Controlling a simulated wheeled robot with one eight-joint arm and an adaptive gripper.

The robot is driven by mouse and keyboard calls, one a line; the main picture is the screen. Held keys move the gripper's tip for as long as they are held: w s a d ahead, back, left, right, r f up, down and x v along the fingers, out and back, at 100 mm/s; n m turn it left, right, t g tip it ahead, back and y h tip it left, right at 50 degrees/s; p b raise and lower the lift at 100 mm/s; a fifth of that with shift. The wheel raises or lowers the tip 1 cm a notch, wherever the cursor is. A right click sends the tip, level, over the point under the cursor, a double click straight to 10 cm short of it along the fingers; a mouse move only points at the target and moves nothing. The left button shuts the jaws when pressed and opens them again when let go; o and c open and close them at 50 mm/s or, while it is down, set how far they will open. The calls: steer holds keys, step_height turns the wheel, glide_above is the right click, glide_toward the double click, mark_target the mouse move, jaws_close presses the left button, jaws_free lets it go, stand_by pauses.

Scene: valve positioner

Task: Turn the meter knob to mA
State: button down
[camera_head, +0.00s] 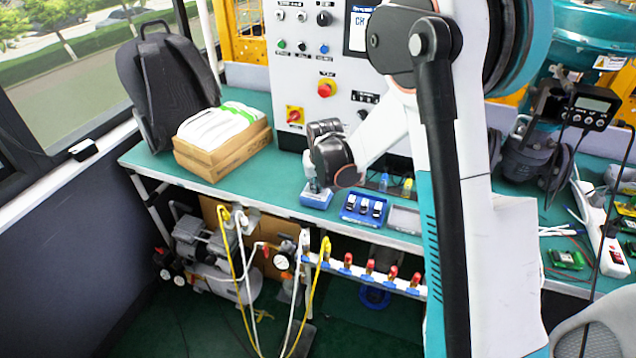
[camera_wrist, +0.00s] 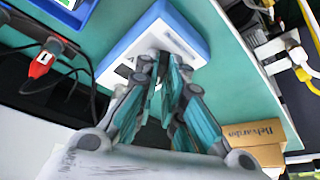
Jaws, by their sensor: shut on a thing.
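The meter (camera_wrist: 187,43) is a box with blue sides and a white face, seen close up in the wrist view. In the head view it is the small blue box (camera_head: 316,200) on the green bench near the front edge. My gripper (camera_wrist: 160,58) points down onto the white face, its fingertips close together over the middle. It is shut on the meter knob, which the fingers hide. Dark marks show on the face beside the fingers, but I cannot read them or tell the knob's setting. In the head view my gripper (camera_head: 314,184) is small and partly hidden by my wrist.
A red plug (camera_wrist: 41,66) on black leads lies beside the meter. A cardboard box (camera_head: 225,176) is to the left. A control panel (camera_head: 295,70) stands behind; hoses (camera_head: 240,265) hang in front.

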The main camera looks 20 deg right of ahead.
steer(key=m, duration=0.2)
steer(key=m+h, duration=0.1)
steer(key=m, duration=0.1)
steer(key=m+h, duration=0.1)
steer(key=shift+w+a+m+g, duration=0.1)
steer(key=shift+a+m+g, duration=0.15)
steer(key=shift+m+g, duration=0.15)
stand_by(0.4)
steer(key=c, duration=1.7)
jaws_free()
steer(key=shift+r, duration=0.1)
steer(key=v, duration=1.1)
steer(key=shift+a+r, duration=0.25)
steer(key=shift+r, duration=0.1)
